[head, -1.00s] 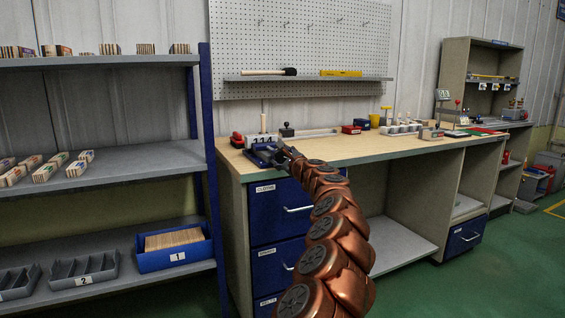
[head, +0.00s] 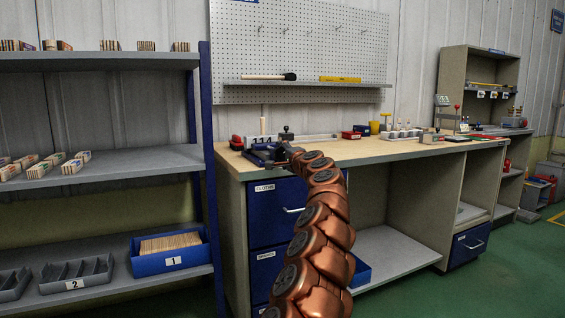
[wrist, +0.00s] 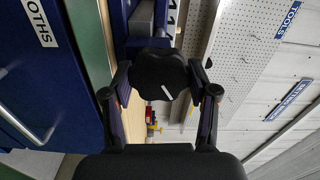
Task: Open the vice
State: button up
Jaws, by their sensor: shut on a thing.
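The blue vice (head: 262,156) sits at the left front corner of the wooden workbench (head: 385,150). My gripper (head: 287,154) is at the vice's front right side, at the end of my copper arm. In the wrist view, a black lobed knob with a white mark, the vice handle (wrist: 158,72), lies between my fingers. My gripper (wrist: 163,84) is shut on this knob, one finger at each side. Part of the vice's blue and grey body (wrist: 142,18) shows beyond the knob. The vice's jaws are too small to judge in the head view.
Blue drawers (head: 275,212) are below the vice. A grey shelf unit (head: 120,163) stands close on the left, holding wooden blocks and a blue bin (head: 172,262). Small tools and red boxes (head: 352,135) stand along the bench's back. The bench front middle is clear.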

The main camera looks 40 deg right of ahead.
jog(key=n+b, duration=0.2)
jog(key=n, duration=0.1)
jog(key=n+b, duration=0.2)
jog(key=n, duration=0.1)
jog(key=shift+w+a+f+n, duration=0.1)
jog(key=shift+f+n, duration=0.1)
jog(key=shift+n, duration=0.1)
jog(key=n+b, duration=0.1)
jog(key=n, duration=0.4)
jog(key=shift+r+b, duration=0.2)
jog(key=shift+b, duration=0.1)
jog(key=shift+r, duration=0.1)
jog(key=o, duration=1.2)
jog(key=shift+c, duration=0.2)
jog(key=shift+s+a, duration=0.1)
jog(key=shift+s, duration=0.1)
